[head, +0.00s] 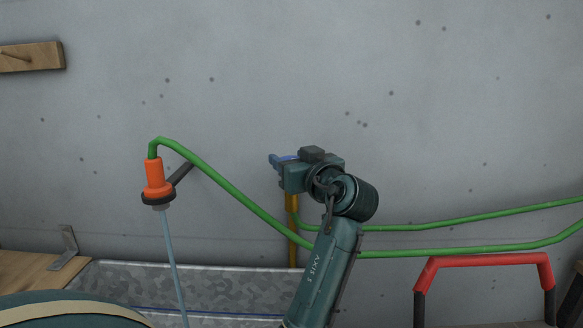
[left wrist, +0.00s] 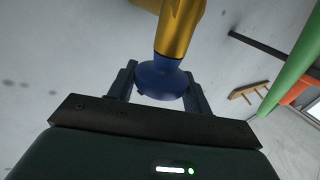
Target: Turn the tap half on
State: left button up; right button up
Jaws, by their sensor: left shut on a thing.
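The tap shows in the left wrist view as a brass body (left wrist: 182,25) with a round blue handle (left wrist: 160,80). My left gripper (left wrist: 162,92) has a finger on each side of the blue handle and is shut on it. In the head view, my left gripper (head: 276,163) is near the wall, with a bit of the blue handle (head: 288,157) showing beside it. My wrist and forearm hide most of the tap there. A brass pipe (head: 292,228) runs down below the gripper. My right gripper is not in view.
A green hose (head: 230,190) leads to an orange nozzle (head: 158,178) on a dark wall bracket. A thin pale-blue stream (head: 172,255) runs down from it toward a galvanized trough (head: 235,280). A red handle (head: 485,260) stands at lower right.

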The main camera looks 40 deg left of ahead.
pick_arm(q)
jog(key=shift+f+n+g+y+b, duration=0.15)
jog(key=shift+n+g+y+b, duration=0.15)
jog(key=shift+n+g+b, duration=0.45)
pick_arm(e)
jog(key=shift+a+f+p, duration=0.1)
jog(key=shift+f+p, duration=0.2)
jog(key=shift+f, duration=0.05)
pick_arm(q)
jog(key=shift+g, duration=0.45)
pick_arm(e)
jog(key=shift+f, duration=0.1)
pick_arm(q)
jog(key=o, duration=0.9)
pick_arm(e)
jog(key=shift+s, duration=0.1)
pick_arm(q)
jog(key=shift+o, duration=0.2)
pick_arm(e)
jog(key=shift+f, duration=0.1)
pick_arm(q)
jog(key=b+v, duration=0.2)
jog(key=v, duration=1.1)
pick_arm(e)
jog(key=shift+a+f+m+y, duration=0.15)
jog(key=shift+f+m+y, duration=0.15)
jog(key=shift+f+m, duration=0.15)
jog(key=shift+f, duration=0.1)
